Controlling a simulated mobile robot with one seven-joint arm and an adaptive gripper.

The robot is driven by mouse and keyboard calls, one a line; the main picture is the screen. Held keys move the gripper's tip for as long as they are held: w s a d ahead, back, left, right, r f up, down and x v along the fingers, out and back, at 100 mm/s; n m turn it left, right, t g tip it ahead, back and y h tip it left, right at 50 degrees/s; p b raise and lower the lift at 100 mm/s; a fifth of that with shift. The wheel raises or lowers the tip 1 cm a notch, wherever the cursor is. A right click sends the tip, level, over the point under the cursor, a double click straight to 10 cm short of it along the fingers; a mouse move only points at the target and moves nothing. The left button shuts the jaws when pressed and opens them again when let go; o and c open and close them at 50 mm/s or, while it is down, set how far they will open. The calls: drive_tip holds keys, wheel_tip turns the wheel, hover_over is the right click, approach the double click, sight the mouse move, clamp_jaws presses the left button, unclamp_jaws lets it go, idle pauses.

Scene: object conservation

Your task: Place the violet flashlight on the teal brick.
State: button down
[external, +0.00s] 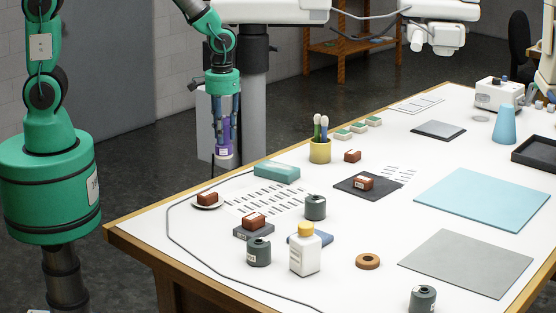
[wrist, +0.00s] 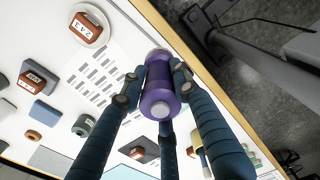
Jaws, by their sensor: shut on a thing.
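My gripper (external: 224,122) is shut on the violet flashlight (external: 222,145), which hangs upright below the fingers. It is beyond the far left edge of the table, above floor level. In the wrist view my gripper (wrist: 157,79) has its blue-grey fingers around the violet flashlight (wrist: 157,101). The teal brick (external: 277,172) lies flat on the table near its far left edge, to the right of and a little lower in the picture than the flashlight. Its top is bare. I cannot make out the teal brick in the wrist view; the fingers may hide it.
Near the brick are a yellow cup (external: 320,152) with upright markers, a striped sheet (external: 262,199), a small plate with a red-brown block (external: 207,197) and a dark canister (external: 315,207). A cable (external: 169,222) runs along the table's left side.

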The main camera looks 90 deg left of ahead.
drive_tip(key=shift+w+a+r, duration=0.1)
drive_tip(key=shift+a, duration=0.6)
drive_tip(key=shift+w, duration=0.15)
drive_tip(key=w+a+f+p, duration=0.1)
drive_tip(key=w+a, duration=0.1)
drive_tip(key=w, duration=1.3)
drive_tip(key=shift+w+f, duration=0.25)
drive_tip(key=shift+w, duration=0.05)
drive_tip(key=shift+f, duration=0.15)
drive_tip(key=shift+f+p, duration=0.35)
drive_tip(key=shift+f, duration=1.25)
drive_tip(key=shift+f, duration=0.2)
drive_tip(key=c, duration=1.3)
unclamp_jaws()
